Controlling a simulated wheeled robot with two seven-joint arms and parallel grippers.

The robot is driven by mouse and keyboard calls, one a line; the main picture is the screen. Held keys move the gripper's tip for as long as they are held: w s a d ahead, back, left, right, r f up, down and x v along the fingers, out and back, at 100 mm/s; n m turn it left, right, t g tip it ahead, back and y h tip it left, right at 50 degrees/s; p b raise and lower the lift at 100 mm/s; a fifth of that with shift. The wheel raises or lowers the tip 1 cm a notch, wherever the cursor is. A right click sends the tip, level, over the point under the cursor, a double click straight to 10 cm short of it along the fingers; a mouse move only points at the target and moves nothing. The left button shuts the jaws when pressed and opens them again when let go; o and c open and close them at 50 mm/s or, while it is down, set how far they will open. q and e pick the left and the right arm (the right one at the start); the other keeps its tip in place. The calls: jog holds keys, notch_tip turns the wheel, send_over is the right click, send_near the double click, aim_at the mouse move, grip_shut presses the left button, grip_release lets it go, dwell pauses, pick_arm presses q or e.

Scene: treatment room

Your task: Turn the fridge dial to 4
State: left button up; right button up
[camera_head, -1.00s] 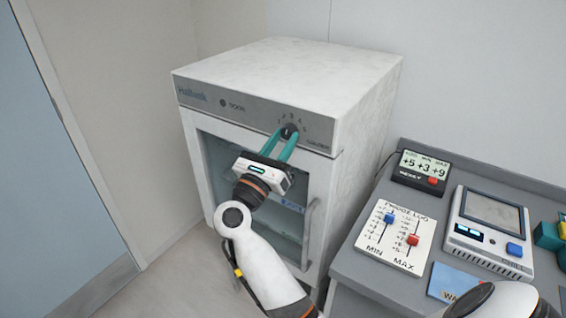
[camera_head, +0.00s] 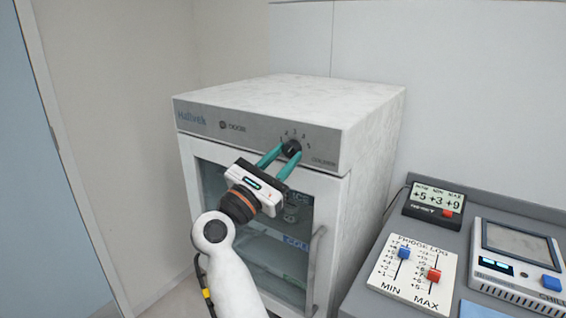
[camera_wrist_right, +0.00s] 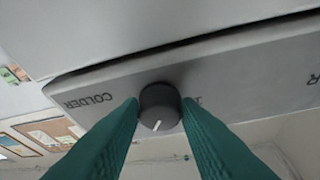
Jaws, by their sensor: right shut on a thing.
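The fridge (camera_head: 365,130) is a white cabinet with a grey control strip (camera_head: 210,122) along its top front. The dark round dial (camera_head: 292,148) sits on the right part of this strip, with small numbers in an arc above it and "COLDER" to its right. My right gripper (camera_head: 279,162) has its teal fingers shut on the dial, one on each side. In the right wrist view the dial (camera_wrist_right: 160,107) is between the fingertips, and its white pointer line points down and slightly left. The number it points at cannot be read. My left gripper is out of view.
The glass door has a vertical handle (camera_head: 316,270) below the strip. On the grey counter (camera_head: 345,300) at right are a small display (camera_head: 434,202), a slider panel marked MIN and MAX (camera_head: 412,272) and a device with a screen (camera_head: 517,242). A wall stands behind.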

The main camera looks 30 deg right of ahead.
jog(key=o, duration=1)
notch_tip(320, 180, up, 10)
jog(key=shift+f, duration=0.1)
jog(key=shift+w, duration=0.1)
